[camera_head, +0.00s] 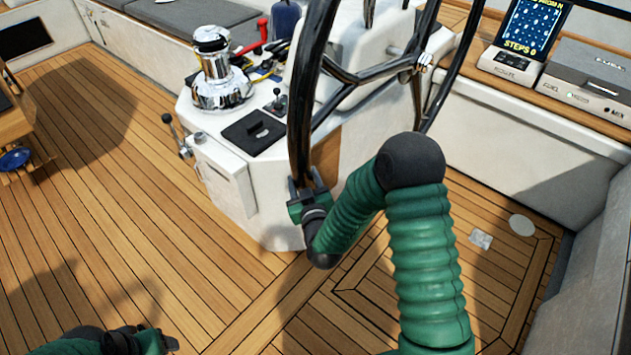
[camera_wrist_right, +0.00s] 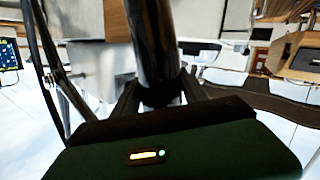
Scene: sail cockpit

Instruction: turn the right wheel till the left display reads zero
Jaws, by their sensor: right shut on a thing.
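A large black steering wheel (camera_head: 301,105) stands at the white pedestal, with its hub at the upper right. My right gripper (camera_head: 309,188) is shut on the lower left part of its rim. The right wrist view shows the rim (camera_wrist_right: 152,45) between the dark fingers (camera_wrist_right: 160,92). A screen (camera_head: 531,28) at the upper right reads "STEPS 0"; its top is cut off. I cannot tell whether it is the display the task calls left. My left gripper (camera_head: 160,343) is low at the left, away from the wheel, and its jaws are unclear.
A chrome winch (camera_head: 218,68) and a small lever (camera_head: 177,137) are on the white pedestal left of the wheel. A grey box (camera_head: 592,78) sits beside the screen on the right ledge. Benches line the cockpit.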

